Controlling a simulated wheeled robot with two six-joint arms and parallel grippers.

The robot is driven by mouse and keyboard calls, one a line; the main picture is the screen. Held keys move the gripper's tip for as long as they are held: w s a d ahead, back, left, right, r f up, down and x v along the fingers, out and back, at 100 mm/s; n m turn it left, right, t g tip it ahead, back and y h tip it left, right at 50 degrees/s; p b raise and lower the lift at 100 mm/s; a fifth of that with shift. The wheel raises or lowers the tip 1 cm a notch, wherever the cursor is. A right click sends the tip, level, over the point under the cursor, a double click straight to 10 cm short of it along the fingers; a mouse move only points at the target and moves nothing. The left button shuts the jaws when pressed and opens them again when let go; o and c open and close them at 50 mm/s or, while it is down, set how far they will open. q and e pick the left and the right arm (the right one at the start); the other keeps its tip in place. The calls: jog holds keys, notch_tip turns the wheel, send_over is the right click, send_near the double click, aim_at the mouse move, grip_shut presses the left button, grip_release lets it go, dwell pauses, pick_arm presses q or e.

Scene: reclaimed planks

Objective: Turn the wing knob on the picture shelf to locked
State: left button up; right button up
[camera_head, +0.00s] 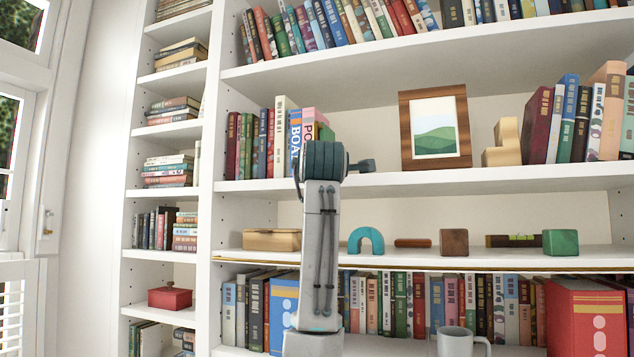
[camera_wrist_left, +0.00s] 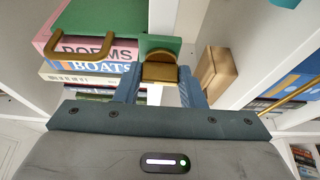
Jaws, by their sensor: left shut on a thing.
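The brass wing knob (camera_wrist_left: 160,72) stands on a small green plate (camera_wrist_left: 152,44) at the white picture shelf in the left wrist view. My left gripper (camera_wrist_left: 160,90) has its two blue-grey fingers on either side of the knob and is shut on it. The fingers partly cover the knob's sides. I cannot read any lock mark. In the head view my left arm rises in front of the picture shelf (camera_head: 430,182), hiding the knob and the fingertips. My right gripper is not in view.
A tan box (camera_wrist_left: 215,72) is close on the right. A framed picture (camera_head: 435,127) and wooden block (camera_head: 503,142) stand on the shelf.

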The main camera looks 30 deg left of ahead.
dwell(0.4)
pick_arm(q)
jog(key=o, duration=1)
jog(key=b+v, duration=0.5)
jog(key=v, duration=0.5)
jog(key=shift+s+d, duration=0.2)
jog(key=shift+s, duration=0.1)
jog(key=shift+f, duration=0.15)
